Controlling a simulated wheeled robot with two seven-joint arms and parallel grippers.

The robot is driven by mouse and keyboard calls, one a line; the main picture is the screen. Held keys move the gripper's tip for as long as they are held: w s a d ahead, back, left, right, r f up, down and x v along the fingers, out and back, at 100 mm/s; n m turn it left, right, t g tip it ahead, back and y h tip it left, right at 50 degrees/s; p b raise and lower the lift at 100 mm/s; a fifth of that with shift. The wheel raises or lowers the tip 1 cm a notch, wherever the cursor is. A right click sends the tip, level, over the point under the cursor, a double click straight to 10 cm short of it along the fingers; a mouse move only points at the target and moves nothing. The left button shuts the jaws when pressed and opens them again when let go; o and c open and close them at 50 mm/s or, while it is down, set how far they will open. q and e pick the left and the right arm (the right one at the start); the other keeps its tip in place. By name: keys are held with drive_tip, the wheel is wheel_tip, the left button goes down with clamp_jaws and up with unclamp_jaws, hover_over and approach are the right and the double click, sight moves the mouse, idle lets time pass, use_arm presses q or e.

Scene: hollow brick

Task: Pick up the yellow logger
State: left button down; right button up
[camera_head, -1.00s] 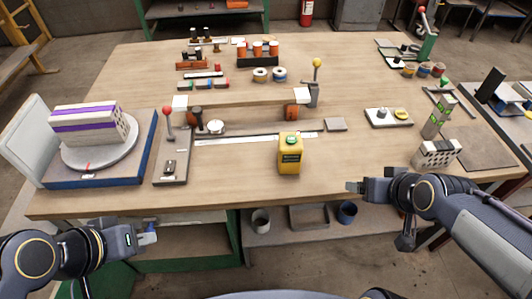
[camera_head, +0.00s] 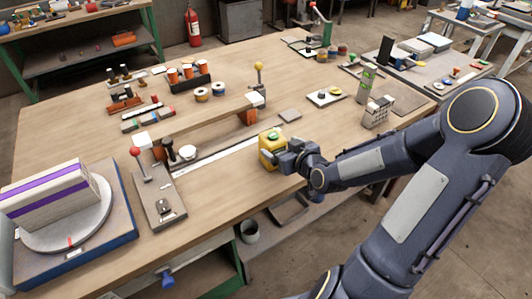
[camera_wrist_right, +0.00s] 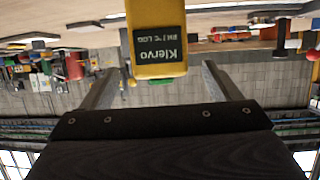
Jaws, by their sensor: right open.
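The yellow logger (camera_head: 267,150) stands upright on the wooden table near its front edge, with a green button on top. In the right wrist view the logger (camera_wrist_right: 157,62) shows a dark label and appears upside down. My right gripper (camera_head: 284,153) is at the logger's right side. In the wrist view its two fingers (camera_wrist_right: 157,85) are apart, one on either side of the logger's near part, with gaps visible. Whether they touch it is not clear.
A red-knobbed lever plate (camera_head: 158,195) and a turntable (camera_head: 70,225) with a striped block are at left. A perforated block (camera_head: 377,112) stands at right.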

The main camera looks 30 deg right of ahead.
sight(272, 141)
drive_tip(key=x, duration=0.6)
drive_tip(key=shift+w, duration=0.1)
drive_tip(key=c, duration=1.3)
drive_tip(key=shift+o, duration=0.2)
